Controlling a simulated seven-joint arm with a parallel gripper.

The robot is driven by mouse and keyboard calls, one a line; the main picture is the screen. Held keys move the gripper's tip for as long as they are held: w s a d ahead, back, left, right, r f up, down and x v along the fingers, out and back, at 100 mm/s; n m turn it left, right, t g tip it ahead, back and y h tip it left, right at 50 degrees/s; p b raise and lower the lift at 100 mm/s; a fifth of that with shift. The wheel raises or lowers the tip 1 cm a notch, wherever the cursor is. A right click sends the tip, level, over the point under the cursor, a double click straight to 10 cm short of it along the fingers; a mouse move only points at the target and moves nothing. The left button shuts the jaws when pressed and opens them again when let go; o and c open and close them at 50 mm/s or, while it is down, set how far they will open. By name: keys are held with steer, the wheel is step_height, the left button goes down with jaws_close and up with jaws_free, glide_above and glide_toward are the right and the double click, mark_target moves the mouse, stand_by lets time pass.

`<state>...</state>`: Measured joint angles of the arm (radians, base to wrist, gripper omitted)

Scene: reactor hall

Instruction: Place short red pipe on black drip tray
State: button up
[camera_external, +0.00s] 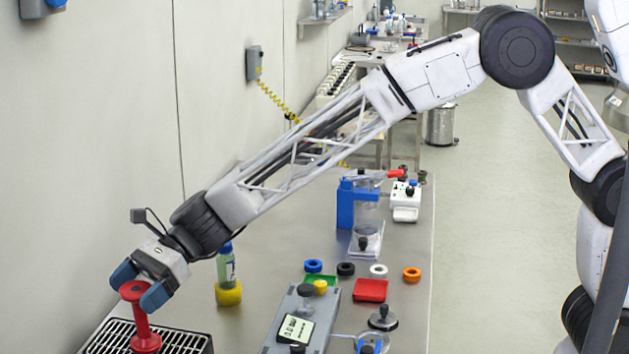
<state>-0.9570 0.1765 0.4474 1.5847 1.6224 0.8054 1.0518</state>
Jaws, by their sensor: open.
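The short red pipe (141,316) stands upright at the lower left, with a flange at its top and a wider one at its base. Its base is on the grated top of the black drip tray (190,343). My gripper (140,285) is at the pipe's upper end, with its blue fingertips on either side of the top flange. The gripper is open; whether a finger touches the pipe cannot be told. The tray's lower edge is cut off by the picture.
A bottle in a yellow holder (228,292) stands right of my gripper. A grey device with a display (298,328), several coloured rings and a red tray (371,290) are further right. A blue stand (346,205) is behind. The wall (90,130) is close on the left.

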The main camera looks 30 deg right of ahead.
steer(key=shift+r, duration=0.15)
steer(key=v, duration=1.2)
stand_by(0.7)
steer(key=d+r+n+t+h, duration=0.1)
steer(key=d+n+h, duration=0.15)
steer(key=d, duration=1.05)
steer(key=w+d+r+n+t+h, duration=0.1)
steer(key=d+r+n, duration=0.15)
steer(key=d, duration=1.05)
steer(key=d+r+n+t+h, duration=0.1)
steer(key=d+n+t+h, duration=0.15)
steer(key=d, duration=1.05)
steer(key=s+d+f+n+h, duration=0.2)
steer(key=s+d, duration=0.4)
steer(key=d, duration=0.5)
steer(key=s+d+f+n+t+h, duration=0.1)
steer(key=s+d, duration=0.4)
steer(key=d, duration=0.6)
steer(key=s+d+f+n+t+h, duration=0.1)
steer(key=s+d+n+h, duration=0.3)
steer(key=d, duration=0.8)
steer(key=s+f, duration=0.1)
steer(key=s, duration=0.1)
steer(key=shift+s+f, duration=0.3)
steer(key=shift+s, duration=0.05)
